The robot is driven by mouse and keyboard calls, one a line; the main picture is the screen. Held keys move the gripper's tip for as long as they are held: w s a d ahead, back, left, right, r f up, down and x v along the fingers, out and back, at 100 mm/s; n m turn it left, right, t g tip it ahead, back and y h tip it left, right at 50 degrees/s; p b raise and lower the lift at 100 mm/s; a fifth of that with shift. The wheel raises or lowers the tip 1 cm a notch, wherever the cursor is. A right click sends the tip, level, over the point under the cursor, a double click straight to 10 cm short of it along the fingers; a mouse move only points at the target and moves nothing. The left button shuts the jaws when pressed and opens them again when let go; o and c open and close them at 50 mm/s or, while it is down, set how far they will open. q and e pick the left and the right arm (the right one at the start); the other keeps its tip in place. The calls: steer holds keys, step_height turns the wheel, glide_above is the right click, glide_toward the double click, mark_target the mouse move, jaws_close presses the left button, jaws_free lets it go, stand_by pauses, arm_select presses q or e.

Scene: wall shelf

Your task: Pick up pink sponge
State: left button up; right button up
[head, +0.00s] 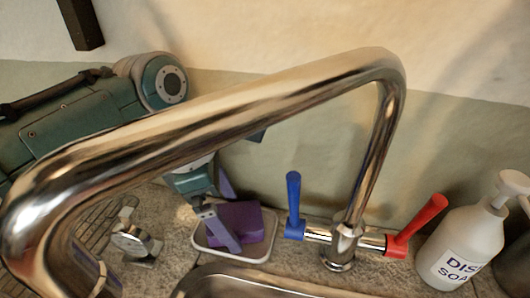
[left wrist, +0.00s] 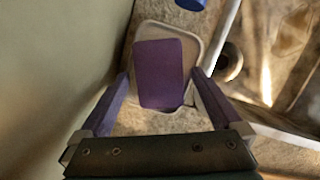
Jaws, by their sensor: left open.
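A sponge (head: 245,222), purple rather than pink in these pictures, lies in a small white tray (head: 246,259) behind the sink. In the left wrist view the sponge (left wrist: 158,72) is a block lying flat, with the pale tray (left wrist: 193,45) around it. My left gripper (head: 229,215) reaches down over the tray from the left. In the left wrist view its fingers (left wrist: 161,80) are open, one on each side of the sponge, with nothing gripped. Whether they touch the sponge is unclear. My right gripper is out of view.
A large chrome faucet (head: 200,105) arches across the foreground and hides part of my left arm. Its blue handle (head: 293,205) stands just right of the tray, its red handle (head: 416,225) further right. A white dish soap bottle (head: 460,245) stands at the right. The wall is close behind.

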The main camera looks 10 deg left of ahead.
arm_select(q)
steer(key=shift+d+f, duration=0.1)
steer(key=shift+f, duration=0.25)
steer(key=shift+w, duration=0.1)
steer(key=shift+c, duration=0.4)
steer(key=c, duration=1.2)
